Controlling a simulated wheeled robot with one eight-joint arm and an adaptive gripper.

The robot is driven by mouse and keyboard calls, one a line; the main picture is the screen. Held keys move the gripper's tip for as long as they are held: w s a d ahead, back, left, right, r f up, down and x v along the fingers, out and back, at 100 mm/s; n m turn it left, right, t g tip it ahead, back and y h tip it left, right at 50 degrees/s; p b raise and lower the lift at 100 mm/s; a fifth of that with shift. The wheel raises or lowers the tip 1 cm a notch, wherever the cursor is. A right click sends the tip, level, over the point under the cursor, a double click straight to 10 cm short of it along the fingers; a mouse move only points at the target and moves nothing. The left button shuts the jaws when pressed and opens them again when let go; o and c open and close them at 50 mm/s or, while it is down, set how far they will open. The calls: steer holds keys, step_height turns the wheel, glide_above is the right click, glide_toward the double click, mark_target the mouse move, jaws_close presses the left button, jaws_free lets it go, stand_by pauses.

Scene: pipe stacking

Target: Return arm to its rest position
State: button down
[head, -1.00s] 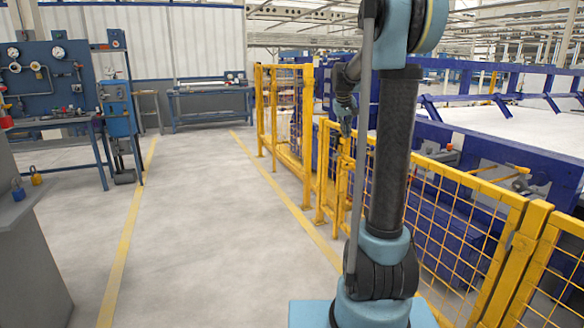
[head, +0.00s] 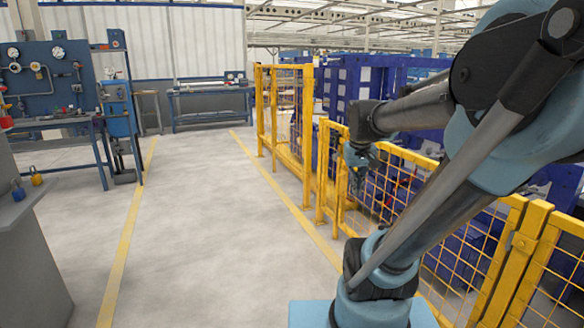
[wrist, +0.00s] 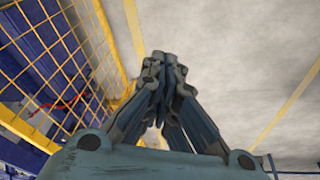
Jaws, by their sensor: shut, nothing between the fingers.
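My gripper (wrist: 163,62) points down over the grey floor in the wrist view, its fingers drawn together with nothing between them. In the head view my gripper (head: 358,184) hangs at the end of my arm, in front of the yellow mesh fence (head: 400,185) as seen from here. My arm leans to the right from its base, with the elbow high at the right edge. I cannot tell the exact gap between gripper and fence.
A yellow gate frame (head: 283,120) stands beyond my gripper. Blue machinery (head: 345,85) is behind the fence. A grey cabinet (head: 30,250) and a blue workbench (head: 60,123) are at left. The floor (head: 210,220) between them and the fence is clear.

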steer(key=s+a+f, duration=0.1)
steer(key=s+f, duration=1)
steer(key=s, duration=0.2)
steer(key=shift+s+a+g+y, duration=0.2)
steer(key=shift+g+y, duration=0.2)
steer(key=shift+f, duration=0.1)
steer(key=shift+w+f, duration=0.2)
steer(key=shift+w, duration=0.3)
